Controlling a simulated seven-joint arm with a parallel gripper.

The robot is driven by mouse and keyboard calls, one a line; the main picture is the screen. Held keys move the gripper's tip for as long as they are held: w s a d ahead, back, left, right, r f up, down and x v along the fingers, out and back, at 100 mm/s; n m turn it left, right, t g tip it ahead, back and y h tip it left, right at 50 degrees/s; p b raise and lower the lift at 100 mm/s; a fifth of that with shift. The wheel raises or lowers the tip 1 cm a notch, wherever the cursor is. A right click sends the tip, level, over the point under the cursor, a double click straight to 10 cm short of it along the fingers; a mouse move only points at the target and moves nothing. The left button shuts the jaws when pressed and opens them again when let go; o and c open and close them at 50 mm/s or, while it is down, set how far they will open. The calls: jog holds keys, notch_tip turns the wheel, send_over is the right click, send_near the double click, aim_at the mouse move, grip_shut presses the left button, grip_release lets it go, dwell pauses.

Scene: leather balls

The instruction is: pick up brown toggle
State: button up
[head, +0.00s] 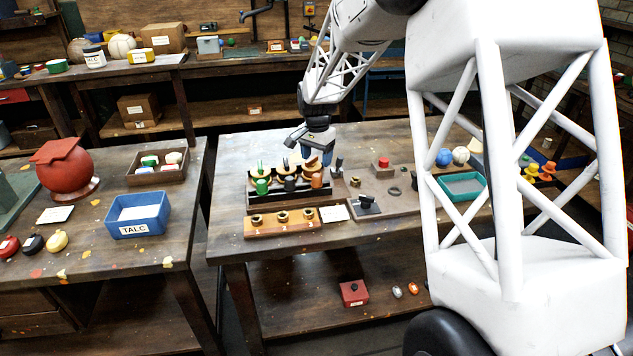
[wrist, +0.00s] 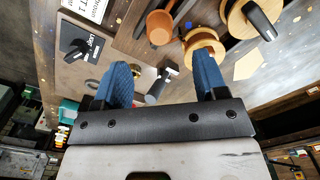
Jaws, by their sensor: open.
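A brown rounded piece (head: 317,181), probably the brown toggle, stands at the right end of a row in a dark rack (head: 289,199), beside a black one and a green one. In the wrist view a brown piece (wrist: 160,27) of the same colour shows at the top, beyond my fingertips. My gripper (head: 321,152) is above the rack's right end; in the wrist view its two blue fingers (wrist: 162,65) are apart with nothing held. A small lever with a dark handle (wrist: 158,88) shows below, between the fingers; I cannot tell its distance.
Wooden spool-like pieces (wrist: 205,44) sit beside the brown piece. A plate with a black switch (head: 367,205) lies right of the rack. An orange-brown block with rings (head: 283,222) lies in front. A teal tray (head: 459,196) is farther right, partly behind my white structure.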

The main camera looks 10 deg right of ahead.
aim_at(317, 175)
jog(key=shift+f, duration=0.15)
jog(key=shift+f, duration=1.15)
jog(key=shift+f, duration=2.6)
jog(key=c, duration=1)
jog(key=shift+r, duration=0.2)
